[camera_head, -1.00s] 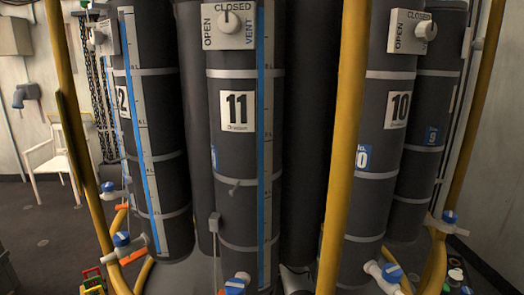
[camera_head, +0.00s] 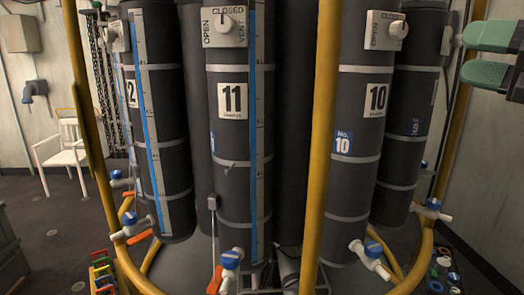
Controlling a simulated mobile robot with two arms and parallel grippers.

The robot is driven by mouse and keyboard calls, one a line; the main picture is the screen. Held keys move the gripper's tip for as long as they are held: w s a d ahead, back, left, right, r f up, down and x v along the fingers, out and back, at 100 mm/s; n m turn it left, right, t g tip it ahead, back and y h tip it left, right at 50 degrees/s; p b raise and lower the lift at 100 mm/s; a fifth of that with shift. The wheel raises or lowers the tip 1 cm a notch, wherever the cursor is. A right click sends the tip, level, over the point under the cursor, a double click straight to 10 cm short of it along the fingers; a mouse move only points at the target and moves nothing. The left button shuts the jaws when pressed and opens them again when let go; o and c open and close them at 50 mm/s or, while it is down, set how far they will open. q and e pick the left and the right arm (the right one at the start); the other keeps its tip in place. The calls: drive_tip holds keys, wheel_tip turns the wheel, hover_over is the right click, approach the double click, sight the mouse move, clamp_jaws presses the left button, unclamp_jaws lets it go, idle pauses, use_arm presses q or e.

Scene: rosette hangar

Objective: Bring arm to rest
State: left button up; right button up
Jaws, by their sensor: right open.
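My right gripper (camera_head: 482,56) shows at the upper right edge, with its two green fingers one above the other and a clear gap between them. It is open and empty, and its fingers point left, in front of the pale wall and to the right of the dark cylinders. The rest of my right arm is outside the view. My left gripper is not in view.
Tall dark cylinders numbered 11 (camera_head: 230,165) and 10 (camera_head: 352,175) stand ahead inside a yellow tubular frame (camera_head: 323,130). Blue-handled valves (camera_head: 231,258) stick out low down. A white chair (camera_head: 62,155) stands left. Small coloured parts lie on the floor at both sides.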

drive_tip(key=a+f+m+g+y, duration=0.1)
drive_tip(key=a+f+g+y, duration=0.1)
drive_tip(key=a+f+y, duration=0.7)
drive_tip(key=w+d+f+m+t+h, duration=0.1)
drive_tip(key=d+f+m+t+h, duration=0.25)
drive_tip(key=f+m+h, duration=1.1)
drive_tip(key=w+d+f+m+t+h, duration=0.15)
drive_tip(key=d+f+m+h, duration=0.35)
drive_tip(key=f+m+h, duration=0.9)
drive_tip(key=s+a+f+m+g+y, duration=0.1)
drive_tip(key=s+f+m+g+y, duration=0.15)
drive_tip(key=s+f, duration=0.4)
drive_tip(key=s+a+f+m+g+y, duration=0.15)
drive_tip(key=s+f+g, duration=0.25)
drive_tip(key=f, duration=0.6)
drive_tip(key=s+a+f+g+y, duration=0.35)
drive_tip(key=s+f+g, duration=0.45)
drive_tip(key=s, duration=0.6)
wheel_tip(320, 180, down, 26)
drive_tip(key=s+d+f+g, duration=0.2)
drive_tip(key=s+f, duration=1.4)
drive_tip(key=shift+s+d, duration=0.15)
drive_tip(key=shift+d, duration=0.05)
